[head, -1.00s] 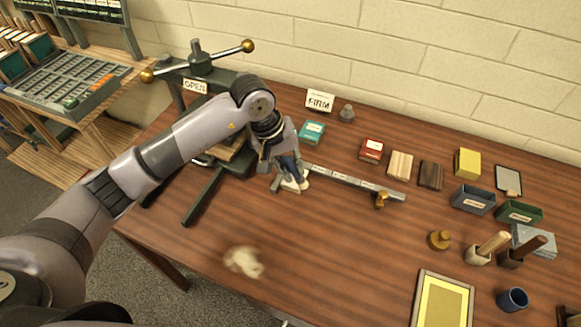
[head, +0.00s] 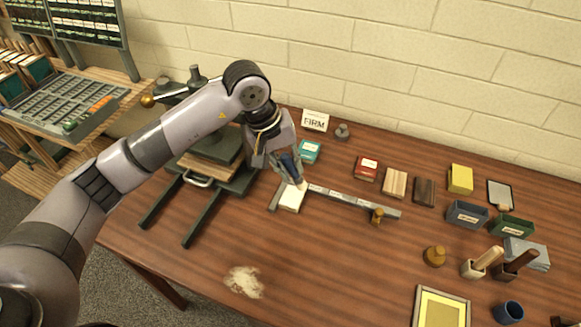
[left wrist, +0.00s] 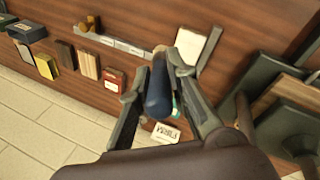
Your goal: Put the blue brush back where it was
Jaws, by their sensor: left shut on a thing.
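The blue brush (head: 291,166) is in my left gripper (head: 287,171), which is shut on its blue handle. It is tilted, with its pale tip pointing down over the near end of the grey ruled bar (head: 345,196). The brush (left wrist: 158,92) also shows between the fingers of my left gripper (left wrist: 160,88) in the left wrist view. A white block (head: 291,199) lies just below the tip in the head view, at the bar's corner. A blue cup (head: 508,312) stands empty-looking at the lower right. My right gripper is not in view.
A dark press (head: 205,165) stands left of the gripper. Pale powder (head: 243,282) lies at the front. Two brown-handled tools stand in holders (head: 474,268) at the right, near a yellow framed tray (head: 441,295). Small boxes and blocks line the back.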

